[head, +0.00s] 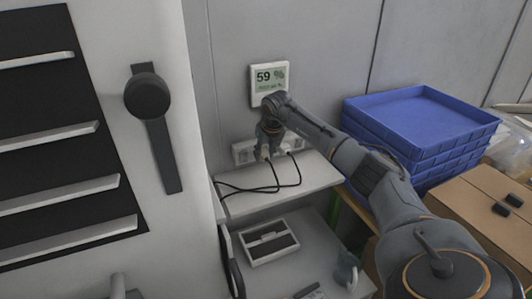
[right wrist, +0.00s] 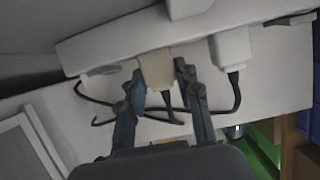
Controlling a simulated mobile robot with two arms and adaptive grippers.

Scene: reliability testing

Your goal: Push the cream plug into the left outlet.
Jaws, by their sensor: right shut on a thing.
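The cream plug (right wrist: 156,68) is between the fingers of my right gripper (right wrist: 160,78), which is shut on it. Its dark cable hangs from its lower end. In the head view, the gripper (head: 268,140) is at the white outlet strip (head: 241,153) on the wall, and the plug (head: 265,153) shows just below the fingers. In the right wrist view, the plug's upper end meets the strip (right wrist: 105,38); I cannot tell how deep it sits. The left outlet is hidden behind the gripper and plug. My left gripper is in neither view.
A white plug (right wrist: 232,48) with a dark cable is at the strip, just right of the gripper. Below are a white shelf (head: 236,205) and cables. A display (head: 269,80) hangs above. Stacked blue trays (head: 420,118) and a cardboard box (head: 470,208) stand right.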

